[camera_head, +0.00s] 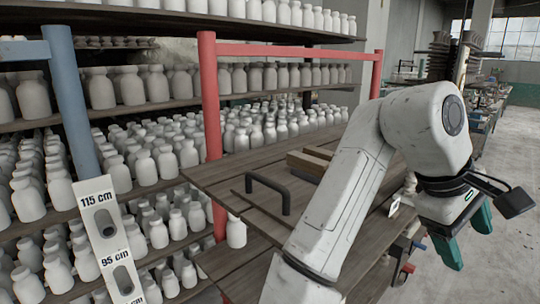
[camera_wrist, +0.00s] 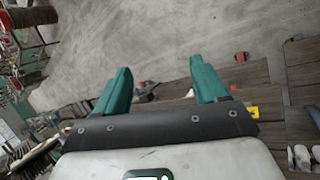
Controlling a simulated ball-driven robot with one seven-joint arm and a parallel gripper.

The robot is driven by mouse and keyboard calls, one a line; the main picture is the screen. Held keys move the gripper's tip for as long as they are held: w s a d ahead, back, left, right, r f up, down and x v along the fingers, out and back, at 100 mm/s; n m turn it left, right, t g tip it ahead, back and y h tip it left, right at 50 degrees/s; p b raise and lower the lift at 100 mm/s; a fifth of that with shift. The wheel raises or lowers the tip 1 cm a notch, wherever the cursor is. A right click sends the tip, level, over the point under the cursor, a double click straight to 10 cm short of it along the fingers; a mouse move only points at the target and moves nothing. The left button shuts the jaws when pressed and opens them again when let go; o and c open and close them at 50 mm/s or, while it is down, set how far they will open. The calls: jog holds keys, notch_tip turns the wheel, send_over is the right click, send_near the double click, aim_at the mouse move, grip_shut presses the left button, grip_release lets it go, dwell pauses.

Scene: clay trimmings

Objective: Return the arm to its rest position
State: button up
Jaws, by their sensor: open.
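My arm rises from the bottom middle of the head view, bends at a high elbow and hangs down at the right. My gripper (camera_head: 467,243) has green fingers that point downward, beyond the right end of the wooden table (camera_head: 225,181). In the wrist view my gripper (camera_wrist: 160,80) shows its two green fingers wide apart with nothing between them. The concrete floor (camera_wrist: 150,40) lies beyond the fingertips.
Shelves of white bottles (camera_head: 150,170) fill the left, with a red post (camera_head: 210,110) and a blue post (camera_head: 68,100). A dark handle (camera_head: 270,193) and wooden blocks (camera_head: 310,161) are on the table. Open floor (camera_head: 515,170) lies at right.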

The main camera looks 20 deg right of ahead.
notch_tip(320, 180, down, 23)
jog(key=w+d+t+h, duration=0.1)
jog(key=d+t+h, duration=0.1)
jog(key=t, duration=0.3)
jog(key=s+a+f+y, duration=0.3)
jog(key=s+a+f, duration=0.4)
jog(key=a+f, duration=0.1)
jog(key=s+a+f+m+g+y, duration=0.1)
jog(key=s+a+f+y, duration=0.3)
jog(key=s+a+f, duration=0.4)
notch_tip(320, 180, down, 3)
jog(key=shift+f, duration=0.15)
